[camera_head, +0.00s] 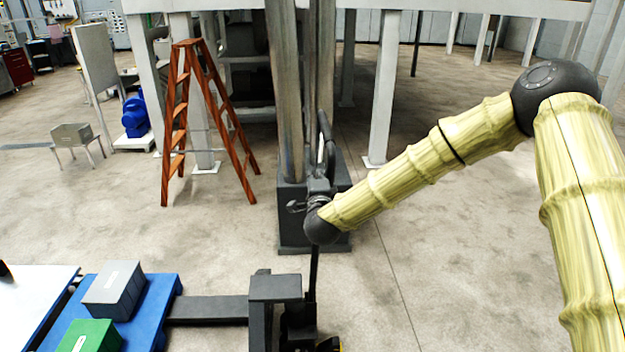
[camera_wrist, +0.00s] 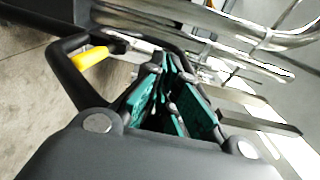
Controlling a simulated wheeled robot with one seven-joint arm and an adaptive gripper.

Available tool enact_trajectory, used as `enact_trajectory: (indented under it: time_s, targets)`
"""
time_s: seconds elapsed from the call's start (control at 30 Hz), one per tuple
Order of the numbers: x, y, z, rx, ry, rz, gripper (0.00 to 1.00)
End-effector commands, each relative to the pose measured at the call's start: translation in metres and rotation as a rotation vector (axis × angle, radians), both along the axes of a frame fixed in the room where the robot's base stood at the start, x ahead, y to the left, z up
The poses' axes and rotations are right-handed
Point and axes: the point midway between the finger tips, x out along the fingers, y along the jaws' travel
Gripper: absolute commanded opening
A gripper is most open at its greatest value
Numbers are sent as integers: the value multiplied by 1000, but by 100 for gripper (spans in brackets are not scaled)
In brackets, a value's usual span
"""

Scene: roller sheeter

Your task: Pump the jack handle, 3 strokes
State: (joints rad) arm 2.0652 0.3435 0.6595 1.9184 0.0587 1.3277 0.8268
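The pallet jack's dark handle shaft (camera_head: 313,272) rises from the jack body (camera_head: 275,290) at the lower middle of the head view. Its upper part passes behind my wrist. In the wrist view, a black handle loop (camera_wrist: 62,68) with a yellow lever (camera_wrist: 89,58) lies to the left of and beyond my fingers. My gripper (camera_head: 318,186) is by the upper handle, small and partly hidden in the head view. In the wrist view my gripper (camera_wrist: 168,68) shows teal-padded fingers near the loop's bar. I cannot tell whether they are closed around it.
A blue pallet (camera_head: 157,318) carries a grey box (camera_head: 113,289) and a green box (camera_head: 92,337) at lower left. A dark column base (camera_head: 290,233) stands behind the handle. A wooden stepladder (camera_head: 181,125) stands behind left. Floor to the right is clear.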

Motion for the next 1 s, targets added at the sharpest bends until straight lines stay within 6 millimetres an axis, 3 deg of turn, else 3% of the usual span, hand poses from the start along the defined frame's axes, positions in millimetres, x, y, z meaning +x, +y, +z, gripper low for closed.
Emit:
enact_trajectory:
  time_s: [0.07, 0.47, 0.83, 1.0]
  targets:
    - [0, -8, 1, 1, -1, -2, 0]
    - [0, -13, 0, 0, -1, -2, 0]
    - [0, -62, -3, 0, -2, -3, 0]
    - [0, -67, -2, 0, -1, -1, 0]
